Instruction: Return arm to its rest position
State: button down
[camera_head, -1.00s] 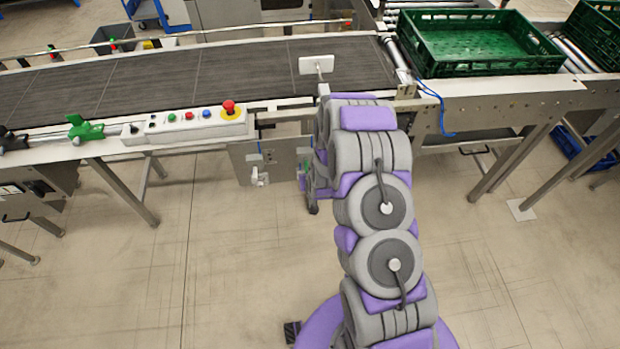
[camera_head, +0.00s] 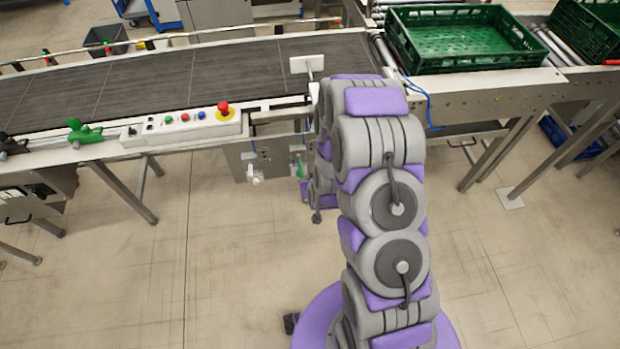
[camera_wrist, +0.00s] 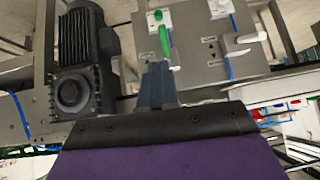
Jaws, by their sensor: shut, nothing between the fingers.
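My gripper shows in the wrist view (camera_wrist: 158,75), with its narrow fingers together and nothing between them. In the head view my gripper (camera_head: 317,215) is small and partly hidden behind my arm links, hanging low in front of the conveyor's side. My grey and purple arm is raised and folded in the middle of the head view, its upper links reaching to the conveyor's near edge in the picture.
A dark conveyor belt (camera_head: 200,75) runs across the back. A control box with a red emergency button (camera_head: 223,108) is on its near rail. A green crate (camera_head: 460,62) stands on rollers at the right. A motor (camera_wrist: 78,45) and grey panel (camera_wrist: 208,45) fill the wrist view. Floor in front is clear.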

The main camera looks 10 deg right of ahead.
dwell(0.3)
jog(key=s+a+r+g+b, duration=0.1)
jog(key=s+r+g, duration=0.2)
jog(key=s+r, duration=0.5)
jog(key=s+r+g, duration=0.3)
jog(key=s+r, duration=0.1)
jog(key=r, duration=0.7)
jog(key=s+r+g, duration=0.2)
jog(key=s+r, duration=0.4)
jog(key=s, duration=0.5)
jog(key=s+r+g, duration=0.2)
jog(key=s+r, duration=0.4)
jog(key=s, duration=0.5)
jog(key=shift+s+d+n+b, duration=0.25)
jog(key=shift+d+n+b, duration=0.05)
jog(key=shift+d+b, duration=0.1)
